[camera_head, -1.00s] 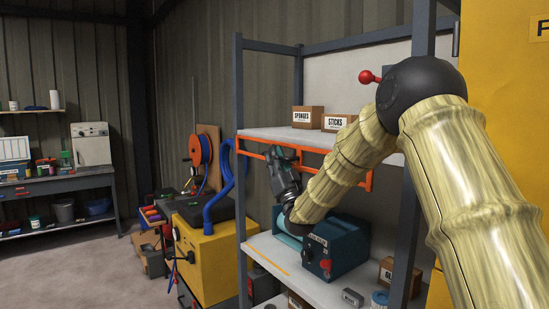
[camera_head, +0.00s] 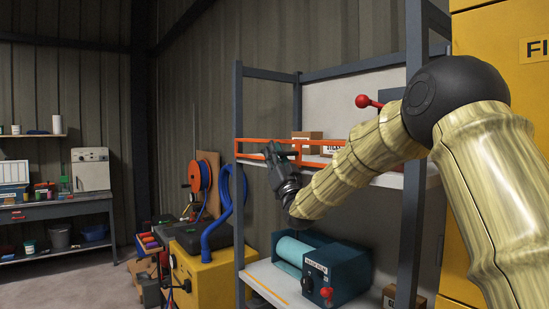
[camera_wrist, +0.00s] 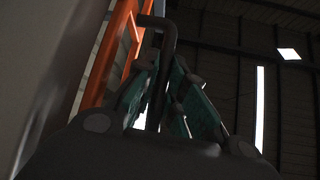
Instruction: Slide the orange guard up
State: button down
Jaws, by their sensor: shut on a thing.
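The orange guard (camera_head: 250,140) is a rail frame across the front of the rack. It stands at the upper shelf, in front of the boxes there. My gripper (camera_head: 272,152) is at the guard's front, left of its middle. In the wrist view, the orange guard (camera_wrist: 112,52) runs up the left side. A dark bent handle (camera_wrist: 168,42) reaches from it between the green fingers of my gripper (camera_wrist: 158,98), which are shut on it. My gripper and arm hide part of the guard in the head view.
Cardboard boxes (camera_head: 306,136) stand on the upper shelf (camera_head: 385,180) behind the guard. A teal machine (camera_head: 340,268) sits on the lower shelf (camera_head: 262,275). A grey rack post (camera_head: 414,150) stands close behind my arm. A red-knobbed lever (camera_head: 363,101) is at upper right.

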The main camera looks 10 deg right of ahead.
jog(key=c, duration=1.8)
grip_release()
jog(key=shift+d+r, duration=0.1)
jog(key=shift+r, duration=0.3)
jog(key=shift+o, duration=0.2)
jog(key=shift+f, duration=0.1)
jog(key=shift+s+f, duration=0.1)
jog(key=shift+f, duration=0.1)
jog(key=v, duration=1.1)
jog(key=shift+s+f, duration=0.2)
jog(key=shift+s, duration=0.05)
jog(key=shift+f, duration=0.1)
